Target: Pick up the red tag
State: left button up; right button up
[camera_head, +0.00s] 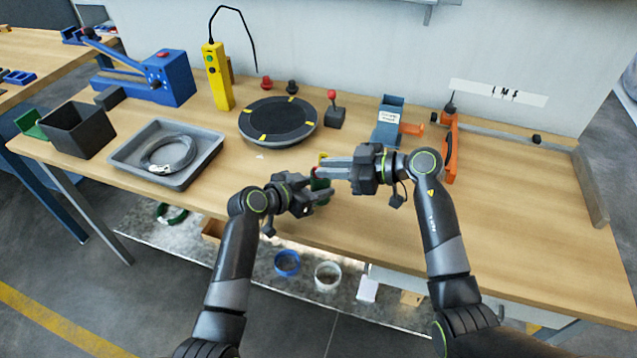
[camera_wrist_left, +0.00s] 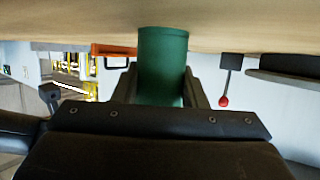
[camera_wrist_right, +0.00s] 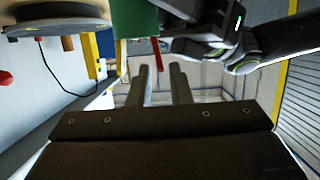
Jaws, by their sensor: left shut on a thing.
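A green cylinder (camera_wrist_left: 162,62) is held between the fingers of my left gripper (camera_head: 314,196), which is shut on it above the table's front part. The green thing also shows in the right wrist view (camera_wrist_right: 139,22). A small red piece (camera_head: 314,172), likely the red tag, shows at the green cylinder beside my right gripper's fingertips. A thin red strip (camera_wrist_right: 155,56) shows by the green thing in the right wrist view. My right gripper (camera_head: 322,172) points left towards it; a gap with nothing in it shows between its fingers (camera_wrist_right: 161,85). Its fingers partly hide the cylinder.
A grey tray (camera_head: 207,165) with a coil (camera_head: 168,154) and a black bin (camera_head: 80,133) stand at the left. A black turntable (camera_head: 277,122), red-knobbed lever (camera_head: 334,112) and blue dispenser (camera_head: 388,124) stand behind my grippers.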

jog(key=shift+x, duration=0.85)
jog(key=shift+c, duration=0.5)
grip_shut()
notch_tip(320, 180, up, 18)
pick_arm(q)
jog(key=o, duration=1)
